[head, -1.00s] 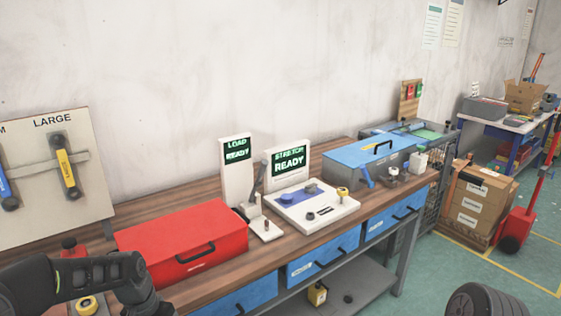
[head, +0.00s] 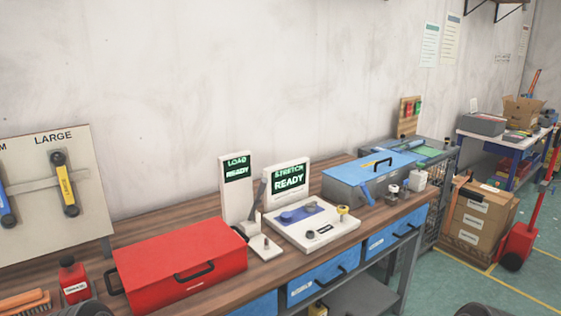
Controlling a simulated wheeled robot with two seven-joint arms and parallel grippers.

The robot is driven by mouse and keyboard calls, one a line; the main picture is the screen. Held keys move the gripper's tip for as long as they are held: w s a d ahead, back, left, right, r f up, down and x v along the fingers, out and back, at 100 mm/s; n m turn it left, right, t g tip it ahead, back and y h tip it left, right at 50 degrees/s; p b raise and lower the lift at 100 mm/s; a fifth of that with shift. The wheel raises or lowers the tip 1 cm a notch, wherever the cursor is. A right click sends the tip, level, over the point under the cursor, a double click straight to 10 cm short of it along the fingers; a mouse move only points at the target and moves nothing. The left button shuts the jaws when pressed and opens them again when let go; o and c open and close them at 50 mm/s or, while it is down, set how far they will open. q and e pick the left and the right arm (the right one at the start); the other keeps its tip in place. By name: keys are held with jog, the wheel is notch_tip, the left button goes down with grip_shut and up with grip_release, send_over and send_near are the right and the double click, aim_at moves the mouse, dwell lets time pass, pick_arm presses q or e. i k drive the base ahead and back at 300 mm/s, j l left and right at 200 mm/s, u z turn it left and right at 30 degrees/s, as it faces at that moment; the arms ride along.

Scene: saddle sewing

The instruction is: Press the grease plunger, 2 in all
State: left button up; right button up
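I cannot make out for sure which thing is the grease plunger. In the head view a small dark-and-grey fitting with a knob-like top (head: 393,194) stands near the bench's front edge, between the blue-lidded box and a small white container (head: 418,180). A white stretch station (head: 315,236) in the middle of the bench carries a blue pad and a yellow-ringed knob (head: 342,212). Neither of my grippers shows; only dark rounded parts, likely of my arms, show at the bottom edge.
A red toolbox (head: 165,262) and a red bottle (head: 73,281) stand at the left, with a brush (head: 24,303) beside the bottle. A load stand (head: 236,190) and a grey box with a blue lid (head: 366,158) stand farther right. Blue drawers (head: 325,278) hang below the wooden bench top.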

aim_at(65, 261)
jog(key=j+u, duration=0.1)
jog(key=u, duration=0.3)
jog(key=j+u, duration=0.15)
jog(key=u, duration=0.25)
jog(key=j+u, duration=0.1)
jog(key=u, duration=0.3)
jog(key=i+l, duration=0.05)
